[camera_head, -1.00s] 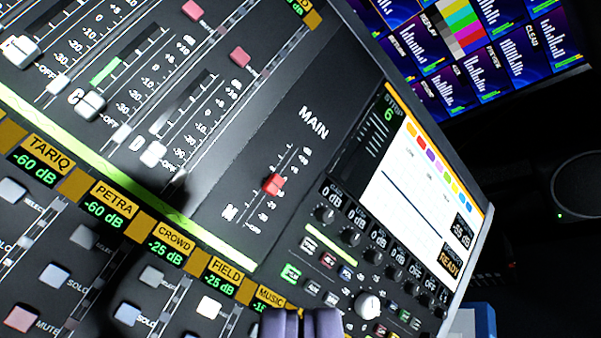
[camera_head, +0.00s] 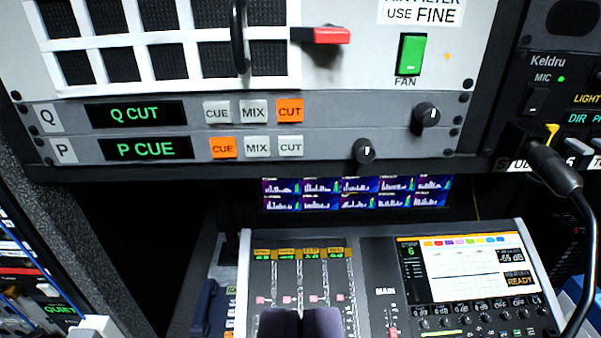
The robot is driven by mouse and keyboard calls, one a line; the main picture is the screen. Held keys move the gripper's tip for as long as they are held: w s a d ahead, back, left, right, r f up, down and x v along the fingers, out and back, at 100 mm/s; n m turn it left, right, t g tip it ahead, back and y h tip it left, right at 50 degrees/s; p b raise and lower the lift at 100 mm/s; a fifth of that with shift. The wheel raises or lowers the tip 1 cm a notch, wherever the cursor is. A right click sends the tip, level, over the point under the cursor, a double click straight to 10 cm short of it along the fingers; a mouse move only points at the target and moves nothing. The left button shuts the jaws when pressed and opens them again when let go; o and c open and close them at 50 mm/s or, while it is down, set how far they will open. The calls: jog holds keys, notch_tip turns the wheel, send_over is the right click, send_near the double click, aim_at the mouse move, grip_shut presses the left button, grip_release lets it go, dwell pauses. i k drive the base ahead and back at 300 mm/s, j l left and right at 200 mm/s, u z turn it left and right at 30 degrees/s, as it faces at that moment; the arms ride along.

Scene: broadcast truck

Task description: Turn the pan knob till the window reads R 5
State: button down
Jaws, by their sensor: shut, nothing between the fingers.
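The mixing console (camera_head: 372,265) lies below and ahead, with a row of small dark knobs (camera_head: 486,318) under its bright screen (camera_head: 470,268). I cannot tell which of these is the pan knob, and the tiny readouts by them are too small to read. No window reading R 5 can be made out.
A rack overhangs the console, with Q (camera_head: 110,116) and P panels (camera_head: 112,149), their knobs (camera_head: 426,114), a red-handled lever (camera_head: 331,35) and a green fan switch (camera_head: 410,54). A dark gap (camera_head: 150,230) lies left of the console.

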aim_at(543, 311)
jog(key=i+j+z, duration=0.1)
jog(key=z, duration=1.35)
jog(key=i+j, duration=0.05)
jog(key=j, duration=0.05)
